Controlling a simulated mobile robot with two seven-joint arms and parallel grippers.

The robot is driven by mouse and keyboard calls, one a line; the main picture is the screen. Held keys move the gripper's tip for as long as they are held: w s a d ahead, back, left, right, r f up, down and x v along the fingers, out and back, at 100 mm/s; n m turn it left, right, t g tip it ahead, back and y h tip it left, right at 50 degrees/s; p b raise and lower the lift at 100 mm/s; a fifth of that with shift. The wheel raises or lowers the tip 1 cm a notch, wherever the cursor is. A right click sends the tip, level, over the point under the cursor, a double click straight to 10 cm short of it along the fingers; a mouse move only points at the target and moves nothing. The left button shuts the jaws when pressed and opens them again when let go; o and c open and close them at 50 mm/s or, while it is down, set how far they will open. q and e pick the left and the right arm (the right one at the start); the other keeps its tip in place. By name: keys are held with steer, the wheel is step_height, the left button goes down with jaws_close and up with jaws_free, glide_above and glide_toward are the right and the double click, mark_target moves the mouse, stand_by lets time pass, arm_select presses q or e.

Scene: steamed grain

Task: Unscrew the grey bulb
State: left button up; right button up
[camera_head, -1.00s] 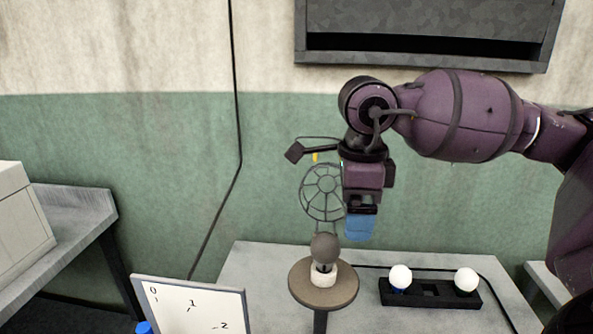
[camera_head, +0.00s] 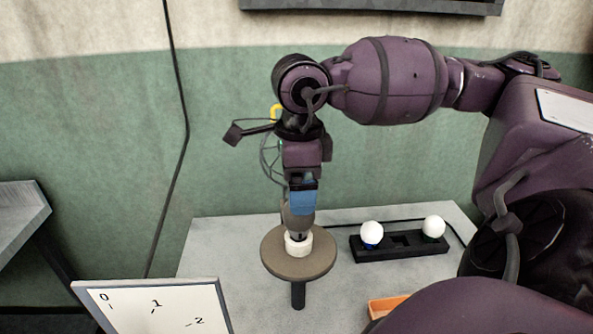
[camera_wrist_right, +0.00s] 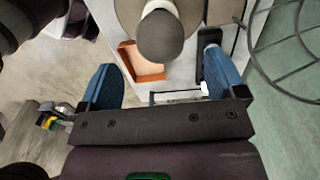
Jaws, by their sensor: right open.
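The grey bulb (camera_head: 297,220) sits upright in a white socket (camera_head: 298,243) on a round brown stand (camera_head: 270,258). In the head view my right gripper (camera_head: 303,210) points down just above the bulb, and its blue finger hides part of it. In the right wrist view the gripper (camera_wrist_right: 162,78) is open, with its blue fingers wide apart and nothing between them. The grey bulb (camera_wrist_right: 160,38) shows there just beyond the fingertips, roughly centred between them. My left gripper is out of view.
A black holder (camera_head: 400,253) with two white bulbs (camera_head: 372,232) stands right of the stand on the grey table (camera_head: 215,245). An orange tray (camera_head: 385,305) lies nearer, also in the wrist view (camera_wrist_right: 145,70). A numbered white board (camera_head: 150,305) stands at front left.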

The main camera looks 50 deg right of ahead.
step_height(320, 180, down, 5)
steer(key=b, duration=0.2)
steer(key=shift+f+b, duration=0.15)
steer(key=shift+b, duration=0.25)
steer(key=shift+f+b, duration=0.3)
steer(key=shift+f, duration=0.25)
steer(key=m, duration=0.3)
steer(key=shift+f, duration=0.1)
steer(key=m, duration=0.4)
steer(key=shift+b, duration=0.35)
steer(key=m, duration=0.3)
arm_select(q)
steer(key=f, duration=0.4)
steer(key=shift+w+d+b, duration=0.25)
steer(key=shift+b, duration=0.05)
arm_select(e)
steer(key=m, duration=0.3)
steer(key=shift+m, duration=0.4)
